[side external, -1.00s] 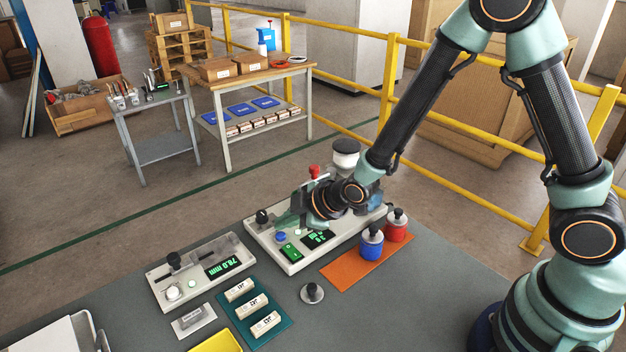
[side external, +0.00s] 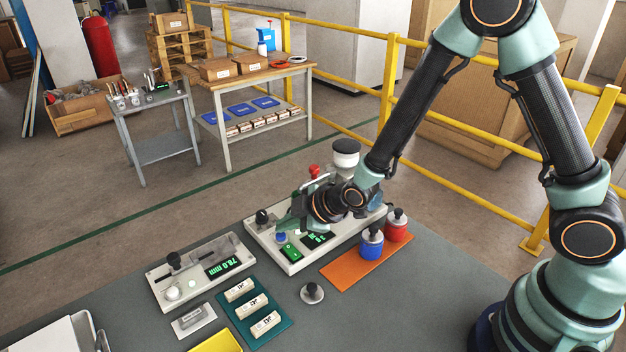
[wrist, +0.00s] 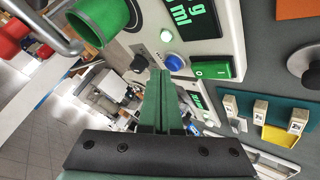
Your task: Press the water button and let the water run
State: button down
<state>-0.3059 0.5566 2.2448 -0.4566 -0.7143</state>
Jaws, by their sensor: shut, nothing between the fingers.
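The water unit (side external: 285,264) is a pale panel on the bench. Its blue button (side external: 281,238) also shows in the wrist view (wrist: 174,62), close beside my fingertips. A green rocker switch (wrist: 212,70) and a lit green display (wrist: 192,14) reading in ml sit near it. A small white-green light (wrist: 166,35) glows above the button. My gripper (side external: 281,228) is shut and empty, with its fingertips (wrist: 160,74) just by the blue button. I cannot tell whether they touch it. A green cylinder (wrist: 98,20) shows at the upper left of the wrist view. Running water is not discernible.
A black knob (side external: 262,218) stands at the panel's left end. Blue (side external: 371,243) and red (side external: 396,226) bottles stand on an orange mat (side external: 340,277). A measuring unit (side external: 205,290) with a lit display, a teal tray (side external: 277,341) and a weight (side external: 312,293) are nearer the front.

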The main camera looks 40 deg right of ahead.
jog(key=shift+f, duration=0.5)
dwell(0.7)
jog(key=shift+r, duration=0.9)
jog(key=shift+r, duration=2.5)
jog(key=s+d+r+m+g+h, duration=0.2)
jog(key=s+d+r+m+g, duration=0.1)
jog(key=s+d+r+m, duration=0.8)
jog(key=s+d+r, duration=0.3)
jog(key=s, duration=0.2)
jog(key=shift+s+d+r+m+h, duration=0.15)
jog(key=shift+s+r+m+h, duration=0.15)
jog(key=shift+r+m+h, duration=0.1)
